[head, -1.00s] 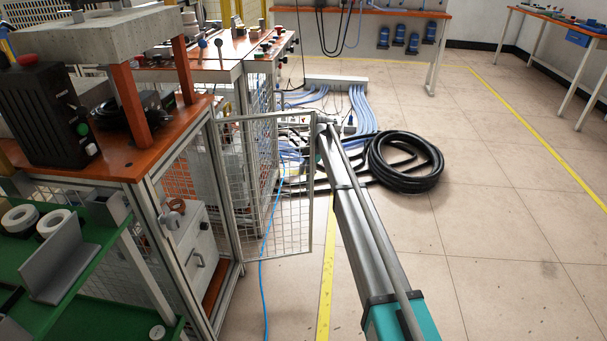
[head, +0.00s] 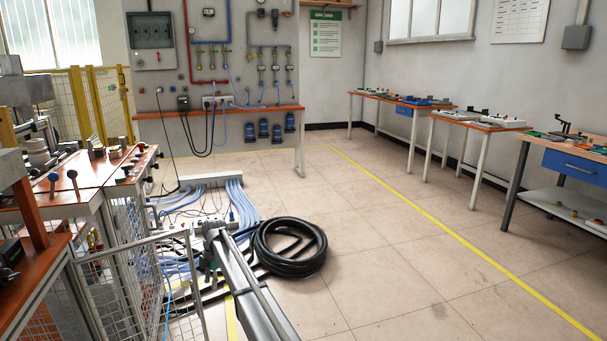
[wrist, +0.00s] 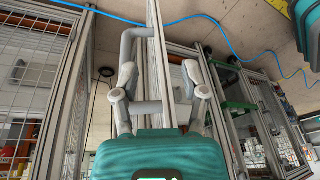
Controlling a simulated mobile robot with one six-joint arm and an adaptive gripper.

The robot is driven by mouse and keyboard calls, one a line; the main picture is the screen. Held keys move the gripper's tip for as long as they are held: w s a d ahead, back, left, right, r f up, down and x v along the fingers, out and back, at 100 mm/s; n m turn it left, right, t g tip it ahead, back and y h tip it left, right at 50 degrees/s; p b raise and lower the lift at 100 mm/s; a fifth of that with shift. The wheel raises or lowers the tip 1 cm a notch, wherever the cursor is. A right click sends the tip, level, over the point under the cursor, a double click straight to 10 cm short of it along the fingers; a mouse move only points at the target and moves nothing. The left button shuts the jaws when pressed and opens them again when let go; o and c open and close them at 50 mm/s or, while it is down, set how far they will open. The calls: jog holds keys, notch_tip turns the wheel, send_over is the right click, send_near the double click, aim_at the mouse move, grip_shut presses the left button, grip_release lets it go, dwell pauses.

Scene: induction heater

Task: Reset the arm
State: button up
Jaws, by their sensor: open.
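My gripper (wrist: 160,75) is open in the wrist view, its two grey fingers spread apart above its teal body. A metal frame post (wrist: 156,60) runs through the picture between the fingers. A grey D-shaped handle (wrist: 127,45) on it shows partly behind the left finger. I cannot tell whether the fingers touch either. I see nothing held. In the head view my arm reaches from the bottom up to beside the mesh door (head: 195,275) of the machine frame; I cannot make out the gripper there.
A coiled black hose (head: 290,250) lies on the floor right of my arm, with blue cables (head: 240,205) behind it. Machine benches (head: 100,190) stand at left. Tables (head: 480,122) line the right wall.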

jog(key=s+d+r+m+p, duration=0.4)
jog(key=d+r+p, duration=0.2)
jog(key=d, duration=0.3)
jog(key=s+d+r+m+t+p, duration=0.1)
jog(key=s+d+r+m+p, duration=0.4)
jog(key=d, duration=0.5)
jog(key=s+d+r+m+p, duration=0.35)
jog(key=d+r+p, duration=0.3)
jog(key=d, duration=0.25)
jog(key=s+d+r+m+t+h+p, duration=0.1)
jog(key=s+d+r+m+p, duration=1.3)
jog(key=d, duration=0.7)
jog(key=s+r+p, duration=0.3)
jog(key=s+r, duration=0.1)
jog(key=s, duration=0.1)
jog(key=shift+r+t+p, duration=0.15)
jog(key=shift+t+p, duration=0.15)
jog(key=shift+p, duration=0.1)
jog(key=shift+a, duration=0.1)
